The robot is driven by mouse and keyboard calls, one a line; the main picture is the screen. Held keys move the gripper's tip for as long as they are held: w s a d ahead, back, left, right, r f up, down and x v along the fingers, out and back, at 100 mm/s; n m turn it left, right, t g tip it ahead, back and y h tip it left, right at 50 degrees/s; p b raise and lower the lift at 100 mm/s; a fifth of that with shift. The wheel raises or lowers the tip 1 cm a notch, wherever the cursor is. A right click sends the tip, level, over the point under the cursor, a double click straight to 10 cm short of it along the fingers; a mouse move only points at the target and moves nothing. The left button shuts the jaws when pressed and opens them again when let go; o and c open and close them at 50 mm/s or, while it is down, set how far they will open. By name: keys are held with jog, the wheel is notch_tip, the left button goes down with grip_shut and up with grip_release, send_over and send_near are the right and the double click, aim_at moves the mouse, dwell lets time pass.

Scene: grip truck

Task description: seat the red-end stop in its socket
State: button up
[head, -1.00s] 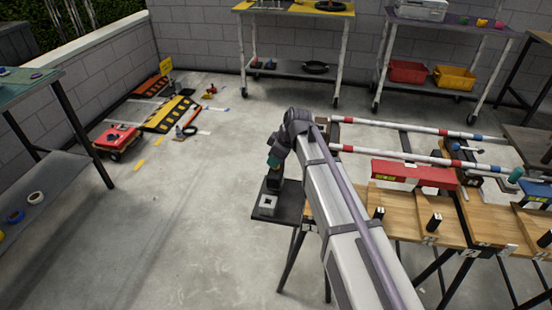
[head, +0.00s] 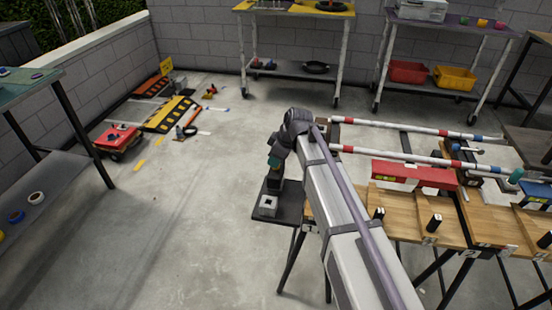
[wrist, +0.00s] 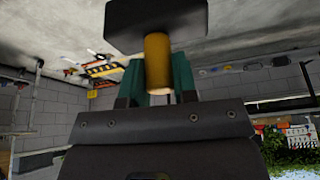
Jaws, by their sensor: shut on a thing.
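My gripper (head: 274,162) hangs over a small dark side stand at the left end of the wooden bench. In the wrist view its teal fingers (wrist: 158,82) are shut on a brass-coloured post (wrist: 157,60) with a wide dark block at its far end. I take this for the stop; no red shows on it. In the head view the dark block (head: 275,183) is below the fingers. A pale grey square block with a dark centre (head: 268,203) sits on the stand, just in front of it. I cannot tell whether this is the socket or whether the two touch.
The wooden bench (head: 405,203) to the right carries a red block (head: 413,174), several short black posts and red-white-blue rails (head: 430,129). My arm covers the bench's left part. Open floor (head: 180,220) lies left of the stand (head: 290,212).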

jog(key=shift+r+p, duration=0.35)
jog(key=shift+r, duration=0.1)
jog(key=shift+r+p, duration=0.7)
jog(key=shift+r+p, duration=2.5)
notch_tip(320, 180, up, 8)
jog(key=p, duration=0.7)
jog(key=shift+f, duration=0.25)
